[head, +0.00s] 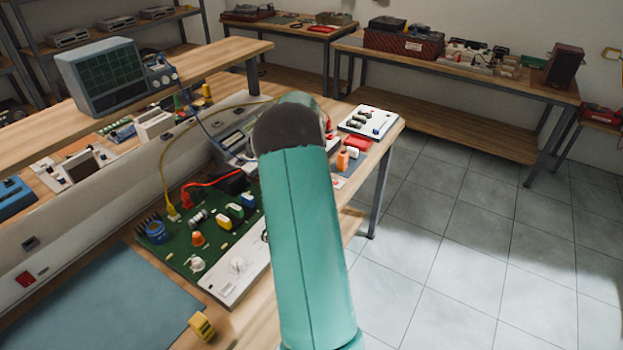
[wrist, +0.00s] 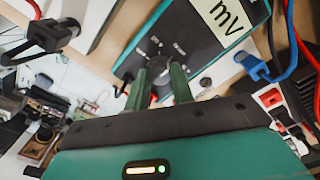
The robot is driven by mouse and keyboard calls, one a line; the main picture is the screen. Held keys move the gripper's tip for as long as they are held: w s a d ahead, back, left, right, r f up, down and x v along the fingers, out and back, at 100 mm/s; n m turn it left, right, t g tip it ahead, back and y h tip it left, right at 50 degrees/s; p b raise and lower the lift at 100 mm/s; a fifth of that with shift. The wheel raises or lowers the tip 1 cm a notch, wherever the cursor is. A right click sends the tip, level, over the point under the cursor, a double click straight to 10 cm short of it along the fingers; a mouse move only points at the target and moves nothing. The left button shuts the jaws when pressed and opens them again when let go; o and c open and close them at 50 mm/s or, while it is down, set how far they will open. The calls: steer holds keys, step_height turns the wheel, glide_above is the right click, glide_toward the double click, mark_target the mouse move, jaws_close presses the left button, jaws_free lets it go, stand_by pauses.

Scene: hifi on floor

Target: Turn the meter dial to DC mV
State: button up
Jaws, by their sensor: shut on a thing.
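The meter (wrist: 195,28) shows in the wrist view as a dark-faced box with teal edges. Its pale display (wrist: 228,14) reads "mV", tilted in the picture. My gripper (wrist: 160,72) reaches onto the meter's face, its two green fingers on either side of the dial (wrist: 159,70). The fingers are shut on the dial. The dial's pointer and most of its markings are too small or hidden to read. In the head view my own arm covers the gripper and I cannot make out the meter.
In the wrist view a blue plug and lead (wrist: 262,70) and red cables (wrist: 300,40) lie right of the meter; a black plug (wrist: 45,38) is at left. In the head view a green circuit board (head: 215,245) and an oscilloscope (head: 105,75) stand left of my arm. Floor at right is clear.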

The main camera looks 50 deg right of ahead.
steer(key=o, duration=1)
step_height(320, 180, up, 14)
stand_by(0.4)
